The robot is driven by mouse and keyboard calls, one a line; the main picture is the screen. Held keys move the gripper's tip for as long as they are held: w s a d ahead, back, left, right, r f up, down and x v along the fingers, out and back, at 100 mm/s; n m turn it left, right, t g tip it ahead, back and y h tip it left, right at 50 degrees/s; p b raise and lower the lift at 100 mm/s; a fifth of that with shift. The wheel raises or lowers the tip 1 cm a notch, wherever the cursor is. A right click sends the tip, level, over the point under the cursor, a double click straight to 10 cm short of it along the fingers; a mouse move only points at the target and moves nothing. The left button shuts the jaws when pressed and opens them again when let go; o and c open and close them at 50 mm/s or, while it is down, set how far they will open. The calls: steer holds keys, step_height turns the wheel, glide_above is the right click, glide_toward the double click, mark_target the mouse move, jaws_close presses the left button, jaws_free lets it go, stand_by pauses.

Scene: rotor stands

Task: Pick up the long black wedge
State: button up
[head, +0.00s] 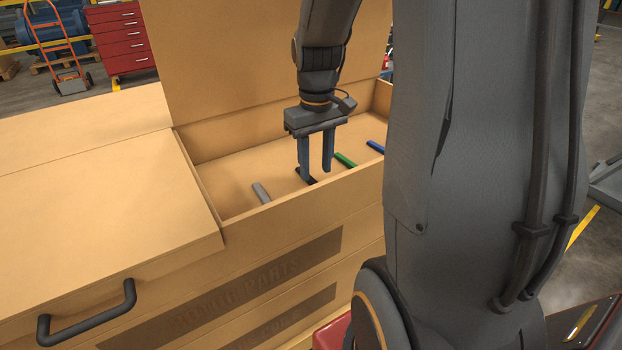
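The black wedge (312,181) lies in the open wooden box, and only a small part of it shows beside and below my gripper's fingertips. The fingers hide the rest, so its full length cannot be seen. My gripper (316,174) points down into the box, with its two blue-grey fingers apart and a clear gap between them. The fingertips are at or just above the black wedge. I cannot tell whether they touch it.
The wooden box's front wall (290,206) stands close in front of the gripper. A grey wedge (261,192) lies to the left. A green wedge (345,160) and a blue wedge (376,148) lie to the right. A raised lid (225,65) stands behind.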

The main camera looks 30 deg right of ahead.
mark_target(315, 182)
steer(key=shift+f+p, duration=0.3)
steer(key=shift+f, duration=1.4)
steer(key=shift+c, duration=0.5)
jaws_close()
